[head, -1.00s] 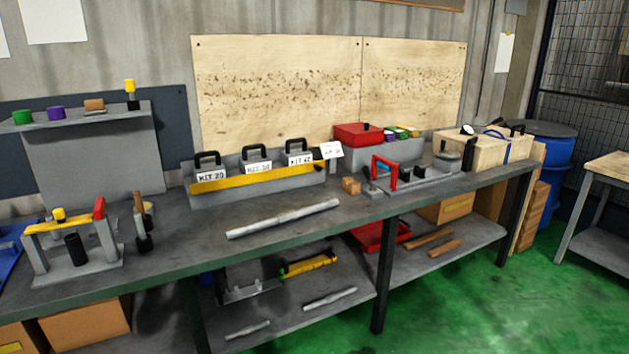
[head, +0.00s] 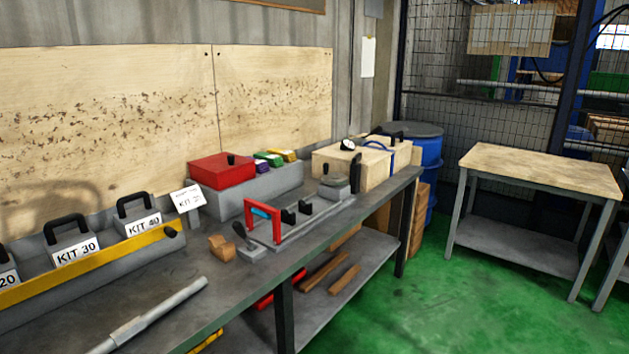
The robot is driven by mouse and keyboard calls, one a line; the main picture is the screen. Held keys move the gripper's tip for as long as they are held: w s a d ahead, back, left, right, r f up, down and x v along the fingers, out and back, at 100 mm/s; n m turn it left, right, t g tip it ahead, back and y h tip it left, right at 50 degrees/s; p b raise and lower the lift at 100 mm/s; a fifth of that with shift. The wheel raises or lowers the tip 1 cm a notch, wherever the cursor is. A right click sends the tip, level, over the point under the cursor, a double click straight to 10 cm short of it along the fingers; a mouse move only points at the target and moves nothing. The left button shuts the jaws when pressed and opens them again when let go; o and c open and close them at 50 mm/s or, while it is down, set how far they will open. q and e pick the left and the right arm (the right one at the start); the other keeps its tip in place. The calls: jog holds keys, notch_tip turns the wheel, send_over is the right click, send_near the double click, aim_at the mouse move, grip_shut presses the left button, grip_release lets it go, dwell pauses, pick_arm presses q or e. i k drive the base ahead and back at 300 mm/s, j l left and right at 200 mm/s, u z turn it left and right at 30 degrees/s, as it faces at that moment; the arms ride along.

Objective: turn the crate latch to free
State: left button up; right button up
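A pale wooden crate (head: 366,163) stands at the far right end of the grey workbench in the head view. A blue strap or cable lies over it, and a black handle (head: 397,137) shows on its top. A small dark-and-white round part (head: 347,145) shows at its left front edge, and a dark upright bar (head: 355,173) stands at its front left. I cannot tell which of these is the latch or how it is turned. Neither of my grippers is in view.
The workbench (head: 233,284) holds a kit rack (head: 100,268), a red box (head: 222,172), a red-framed fixture (head: 263,222) and a long metal shaft (head: 160,312). A blue drum (head: 430,152) stands behind the crate. A wood-topped table (head: 540,171) stands right; green floor (head: 440,290) between is clear.

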aim_at(358, 157)
jog(key=i+z, duration=0.35)
jog(key=i, duration=0.5)
jog(key=i+l, duration=0.3)
jog(key=i, duration=0.2)
jog(key=i+l+u, duration=0.15)
jog(key=i+l, duration=0.2)
jog(key=i, duration=0.1)
